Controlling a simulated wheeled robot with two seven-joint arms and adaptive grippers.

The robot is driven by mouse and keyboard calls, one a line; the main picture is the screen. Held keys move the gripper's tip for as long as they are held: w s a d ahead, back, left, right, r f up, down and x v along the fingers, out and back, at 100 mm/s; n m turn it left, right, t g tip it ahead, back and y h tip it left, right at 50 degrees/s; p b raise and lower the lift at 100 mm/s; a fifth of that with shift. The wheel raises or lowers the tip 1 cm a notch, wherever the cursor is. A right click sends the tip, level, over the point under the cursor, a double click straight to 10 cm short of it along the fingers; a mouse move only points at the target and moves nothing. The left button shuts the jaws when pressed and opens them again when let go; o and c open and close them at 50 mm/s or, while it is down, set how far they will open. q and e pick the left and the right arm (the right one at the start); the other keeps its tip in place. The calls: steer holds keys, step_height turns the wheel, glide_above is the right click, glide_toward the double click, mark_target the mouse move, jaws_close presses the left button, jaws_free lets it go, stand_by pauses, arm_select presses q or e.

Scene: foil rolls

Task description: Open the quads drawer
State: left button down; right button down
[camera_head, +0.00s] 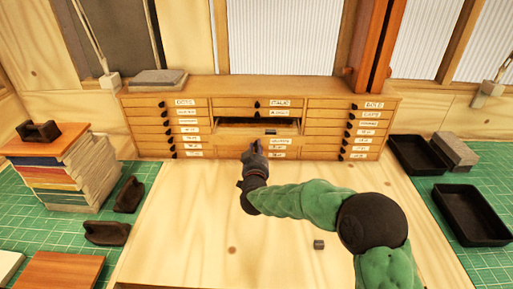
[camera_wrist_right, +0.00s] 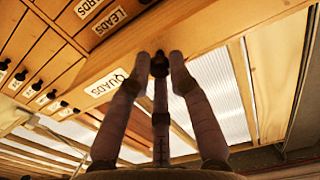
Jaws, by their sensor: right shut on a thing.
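The wooden drawer cabinet (camera_head: 310,87) stands at the back of the bench with three columns of labelled drawers. The quads drawer (camera_wrist_right: 130,72), its label readable in the right wrist view, is in the middle column. My right gripper (camera_wrist_right: 160,62) has its fingers closed around the black knob of this drawer. In the head view the right gripper (camera_head: 255,146) is at the lower middle of the cabinet and covers the knob. A dark opening (camera_head: 256,122) shows above the drawer fronts there, so a drawer appears pulled out. My left gripper is not in view.
Black trays (camera_head: 470,214) lie at the right on a green mat.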

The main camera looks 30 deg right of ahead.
steer(key=shift+r, duration=0.25)
steer(key=c, duration=1.1)
jaws_free()
steer(key=shift+c, duration=0.2)
steer(key=shift+f, duration=0.1)
steer(key=v, duration=1.2)
steer(key=shift+f, duration=0.1)
